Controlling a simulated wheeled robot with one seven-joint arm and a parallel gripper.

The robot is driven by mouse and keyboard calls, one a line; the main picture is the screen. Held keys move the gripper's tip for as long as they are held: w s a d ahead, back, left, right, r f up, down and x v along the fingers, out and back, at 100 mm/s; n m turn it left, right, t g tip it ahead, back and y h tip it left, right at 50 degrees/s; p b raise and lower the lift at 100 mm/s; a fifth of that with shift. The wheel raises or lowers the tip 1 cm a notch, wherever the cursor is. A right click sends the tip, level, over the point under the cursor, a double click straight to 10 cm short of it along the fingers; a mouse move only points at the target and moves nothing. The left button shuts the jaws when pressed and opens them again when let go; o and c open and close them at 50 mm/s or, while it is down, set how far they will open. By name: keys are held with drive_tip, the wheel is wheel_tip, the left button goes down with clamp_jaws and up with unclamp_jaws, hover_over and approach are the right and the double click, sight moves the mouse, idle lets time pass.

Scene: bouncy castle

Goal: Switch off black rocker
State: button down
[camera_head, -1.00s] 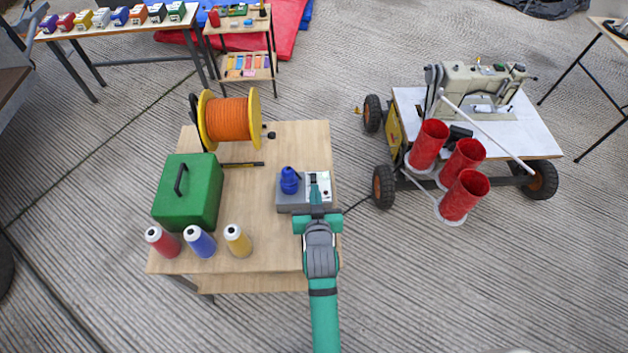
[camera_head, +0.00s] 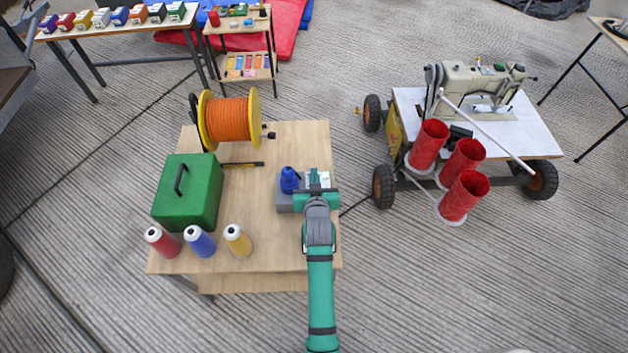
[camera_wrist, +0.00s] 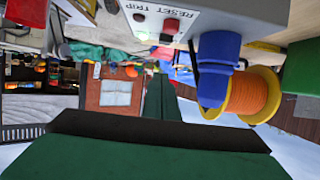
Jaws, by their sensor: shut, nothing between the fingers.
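A grey control box (camera_head: 285,206) with a pale top panel sits near the right edge of the wooden table. I cannot make out the black rocker for certain; my gripper covers much of the panel in the head view. A blue connector (camera_head: 290,180) is on the box's left side and also shows in the wrist view (camera_wrist: 215,70). My gripper (camera_head: 315,174) is shut and empty, over the box's panel; contact cannot be told.
On the table (camera_head: 265,255) are an orange cable reel (camera_head: 228,120), a green case (camera_head: 187,205) and several thread cones. A wheeled cart with a sewing machine (camera_head: 478,88) and red tubes (camera_head: 462,195) stands to the right. Open floor lies between.

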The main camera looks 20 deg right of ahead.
drive_tip(key=shift+x, duration=0.95)
drive_tip(key=shift+s+f, duration=0.25)
drive_tip(key=shift+f, duration=0.95)
drive_tip(key=shift+s+a+f, duration=0.1)
drive_tip(key=shift+f, duration=0.65)
drive_tip(key=shift+s+a+f, duration=0.1)
drive_tip(key=shift+s+f, duration=0.15)
drive_tip(key=shift+f, duration=0.25)
drive_tip(key=shift+s+f, duration=0.25)
drive_tip(key=shift+f, duration=0.3)
drive_tip(key=shift+w+r, duration=0.1)
drive_tip(key=shift+r, duration=0.9)
